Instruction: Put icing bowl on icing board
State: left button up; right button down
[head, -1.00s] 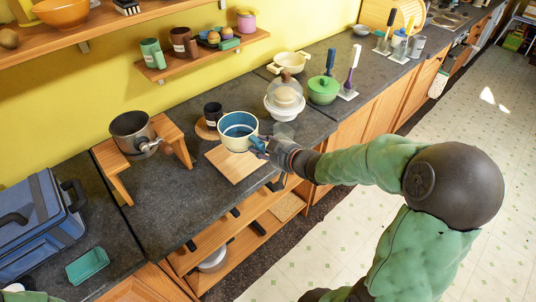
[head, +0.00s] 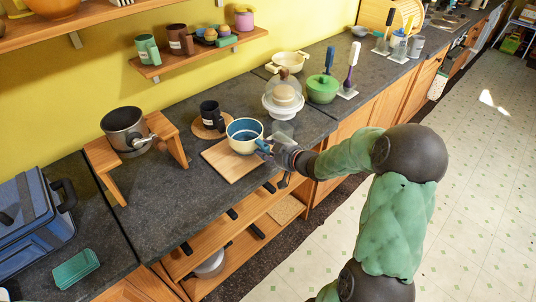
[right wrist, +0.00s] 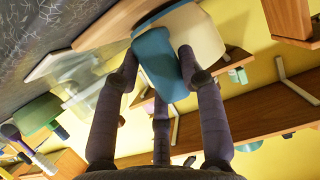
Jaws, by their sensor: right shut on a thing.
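The icing bowl (head: 244,146), cream outside and blue inside, is upright over the right part of the wooden icing board (head: 216,163). I cannot tell whether its base touches the board. My right gripper (head: 265,147) comes in from the right and is shut on the bowl's blue side part, which looks like a handle. In the right wrist view the fingers (right wrist: 159,56) close on this blue part, with the cream wall of the bowl (right wrist: 196,32) beyond. My left gripper is not in view.
A dark mug (head: 210,115) on a round coaster stands just behind the board. A glass-domed stand (head: 284,105) and a green lidded pot (head: 322,90) are to the right. A saucepan (head: 124,130) sits on a wooden riser at left. Counter left of the board is clear.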

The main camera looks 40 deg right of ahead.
jog(key=shift+f, duration=0.15)
jog(key=c, duration=0.8)
grip_release()
jog(key=shift+f, duration=0.15)
jog(key=shift+o, duration=0.2)
jog(key=shift+s+r, duration=0.3)
jog(key=a+p+v, duration=0.1)
jog(key=p+v, duration=0.3)
jog(key=v, duration=0.7)
jog(key=shift+s+d, duration=0.25)
jog(key=shift+d, duration=0.2)
